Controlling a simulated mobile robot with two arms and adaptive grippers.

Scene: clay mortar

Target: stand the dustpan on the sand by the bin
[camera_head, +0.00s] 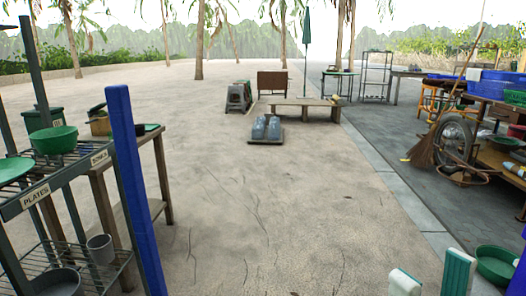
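I cannot make out a dustpan for certain in the head view. A dark green tub (42,120) that may be the bin shows at the left, partly behind the shelf rack. Pale sand (270,215) covers the middle ground. My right gripper (431,280) is at the bottom right edge, with two white-and-green fingertips apart and only ground between them. The rest of it is cut off by the frame. My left gripper is not in view.
A metal rack (70,171) with green bowls and a wooden table (140,141) stand at left. A blue post (135,190) rises before them. A low bench (305,103) is farther back. A broom (424,152) leans by a wheel at right. The middle sand is open.

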